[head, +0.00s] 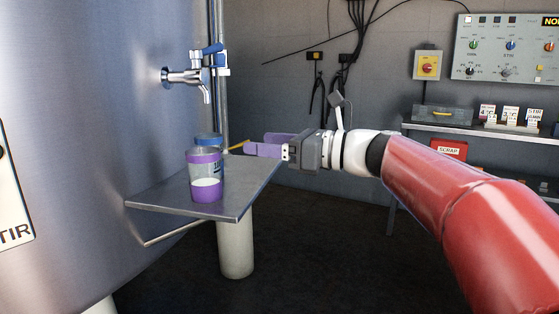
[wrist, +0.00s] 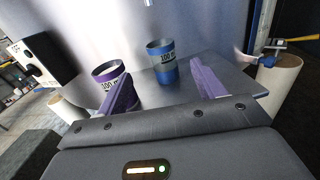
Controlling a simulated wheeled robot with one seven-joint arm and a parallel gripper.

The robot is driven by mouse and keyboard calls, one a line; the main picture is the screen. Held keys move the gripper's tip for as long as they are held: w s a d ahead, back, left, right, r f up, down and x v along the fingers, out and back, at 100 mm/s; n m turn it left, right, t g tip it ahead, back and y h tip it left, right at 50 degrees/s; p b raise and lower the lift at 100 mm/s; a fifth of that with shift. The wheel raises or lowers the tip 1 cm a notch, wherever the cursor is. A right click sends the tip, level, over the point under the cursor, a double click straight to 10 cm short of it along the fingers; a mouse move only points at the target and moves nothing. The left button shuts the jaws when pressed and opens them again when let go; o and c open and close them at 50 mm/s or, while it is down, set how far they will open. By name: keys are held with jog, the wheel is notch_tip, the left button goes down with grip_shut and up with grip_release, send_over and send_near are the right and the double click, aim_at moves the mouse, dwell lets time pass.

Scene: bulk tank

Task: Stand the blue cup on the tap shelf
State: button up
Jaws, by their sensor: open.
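The blue cup (wrist: 162,62), clear with blue bands and a measure label, stands upright on the steel tap shelf (wrist: 222,75) in the wrist view. In the head view its blue rim (head: 208,138) shows behind a purple-banded cup. The purple cup (head: 205,178) stands on the shelf (head: 150,200) with white liquid in it; in the wrist view it (wrist: 106,72) is left of the blue cup. My gripper (head: 255,147) has purple fingers and is at the shelf's right side. In the wrist view my gripper (wrist: 161,68) is open and empty, its fingers either side of the blue cup's line, apart from it.
A tap (head: 190,76) with a blue handle juts from the steel tank (head: 80,120) above the shelf. A vertical pipe (head: 222,110) runs behind the cups. The shelf's front right is bare.

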jog(key=shift+d+f, duration=0.1)
jog(key=shift+d, duration=0.05)
jog(key=s+d+f+n+h, duration=0.1)
jog(key=s+f, duration=0.1)
jog(key=s+f+n+h, duration=0.1)
jog(key=s+f, duration=0.1)
jog(key=s+d+f+n+h, duration=0.1)
jog(key=f+n+h, duration=0.1)
jog(key=f, duration=0.1)
jog(key=shift+s+d, duration=0.35)
jog(key=shift+s, duration=0.05)
jog(key=s+d+f+n+h, duration=0.6)
jog(key=s+d+f+n, duration=0.2)
jog(key=f, duration=0.3)
jog(key=s+d+f+n+h, duration=0.7)
jog(key=s+d+f+n, duration=0.2)
jog(key=s+d+f, duration=0.1)
jog(key=shift+d+f+t, duration=0.3)
jog(key=shift+d+f, duration=0.45)
jog(key=shift+s, duration=0.1)
notch_tip(320, 180, up, 11)
jog(key=p, duration=1.1)
